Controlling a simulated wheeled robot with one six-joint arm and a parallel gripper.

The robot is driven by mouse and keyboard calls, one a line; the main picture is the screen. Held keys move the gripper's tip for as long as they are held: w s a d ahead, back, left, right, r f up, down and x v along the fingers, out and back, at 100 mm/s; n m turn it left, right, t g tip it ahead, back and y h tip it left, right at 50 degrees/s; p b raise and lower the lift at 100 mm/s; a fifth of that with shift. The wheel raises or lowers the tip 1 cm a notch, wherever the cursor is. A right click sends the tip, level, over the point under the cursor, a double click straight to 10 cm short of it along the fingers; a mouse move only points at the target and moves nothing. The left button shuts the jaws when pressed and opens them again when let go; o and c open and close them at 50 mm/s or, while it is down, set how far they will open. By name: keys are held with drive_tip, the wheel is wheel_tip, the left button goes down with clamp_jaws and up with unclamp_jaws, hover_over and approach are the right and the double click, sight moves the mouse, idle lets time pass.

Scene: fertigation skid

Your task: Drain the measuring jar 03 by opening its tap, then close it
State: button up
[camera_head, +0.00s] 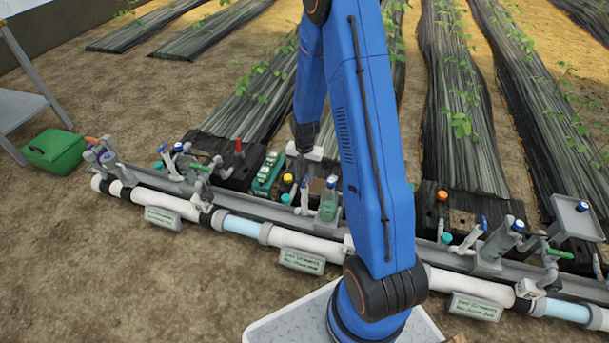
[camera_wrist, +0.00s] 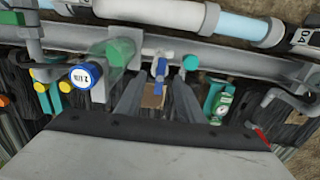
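A measuring jar with a green body (camera_head: 327,207) and blue cap stands on the rail beside my arm in the head view. In the wrist view its blue cap (camera_wrist: 85,76) and green body (camera_wrist: 118,49) are at the left. I cannot read a jar number 03. A white tap with a blue handle (camera_wrist: 160,68) is beside the jar; its white body (camera_head: 304,198) also shows in the head view. My gripper (camera_wrist: 157,98) is open and empty, with the tap handle seen between its fingers, apparently apart from them. In the head view my gripper (camera_head: 302,160) hangs above the tap, fingertips unclear.
A white pipe (camera_head: 307,243) runs along the front of the rail. A teal knob (camera_wrist: 190,62) and a green box-like unit (camera_wrist: 219,103) lie right of the fingers. Another blue-capped jar (camera_head: 499,242) stands further right.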

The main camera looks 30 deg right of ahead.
sight(304, 180)
drive_tip(key=shift+f, duration=2.05)
drive_tip(key=c, duration=0.8)
drive_tip(key=o, duration=0.8)
drive_tip(key=shift+f, duration=0.25)
drive_tip(key=c, duration=0.8)
drive_tip(key=o, duration=0.8)
